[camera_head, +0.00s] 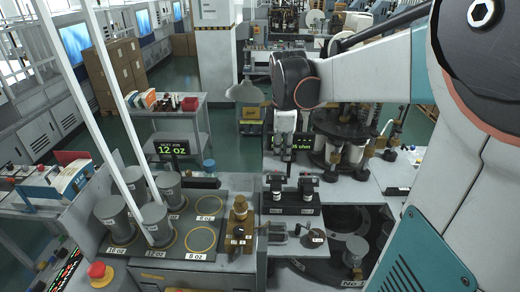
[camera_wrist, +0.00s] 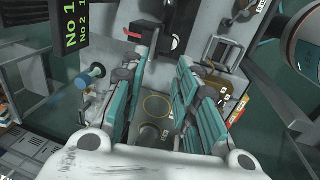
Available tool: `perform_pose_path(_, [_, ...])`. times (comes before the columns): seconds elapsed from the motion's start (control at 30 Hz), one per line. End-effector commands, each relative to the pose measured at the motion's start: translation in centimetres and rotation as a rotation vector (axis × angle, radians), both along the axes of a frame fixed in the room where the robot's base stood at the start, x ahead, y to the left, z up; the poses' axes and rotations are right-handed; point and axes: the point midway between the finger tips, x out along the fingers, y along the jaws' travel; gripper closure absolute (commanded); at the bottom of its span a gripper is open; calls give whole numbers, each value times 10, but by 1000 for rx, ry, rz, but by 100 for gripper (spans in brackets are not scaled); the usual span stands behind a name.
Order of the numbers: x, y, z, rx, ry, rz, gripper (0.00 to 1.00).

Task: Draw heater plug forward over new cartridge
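My gripper (camera_head: 288,156) hangs from the arm in the head view, above the rear of the workbench and beside a small green-lit display (camera_head: 301,142) ending in "ohms". In the wrist view its teal fingers (camera_wrist: 158,75) stand apart, with no object clearly held between them. Two black-topped pieces (camera_head: 276,185) (camera_head: 307,186) stand in a dark labelled block (camera_head: 291,209) below the gripper. A small metal fixture (camera_head: 279,232) with a rod lies in front of it. I cannot tell which piece is the heater plug or the new cartridge.
Grey cylinders (camera_head: 168,190) stand on a dark plate (camera_head: 236,183) with yellow rings at left. A brass piece (camera_head: 239,215) stands at its right edge. A round machine opening (camera_head: 345,217) lies right.

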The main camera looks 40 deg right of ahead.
Motion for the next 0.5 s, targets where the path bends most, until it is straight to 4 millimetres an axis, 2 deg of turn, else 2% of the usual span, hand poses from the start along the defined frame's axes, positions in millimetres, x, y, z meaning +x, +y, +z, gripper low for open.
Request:
perform_pose_path(0.13, [-1, 1, 8, 0, 0, 0, 72])
perform_pose_path(0.5, [-1, 1, 10, 0, 0, 0, 72])
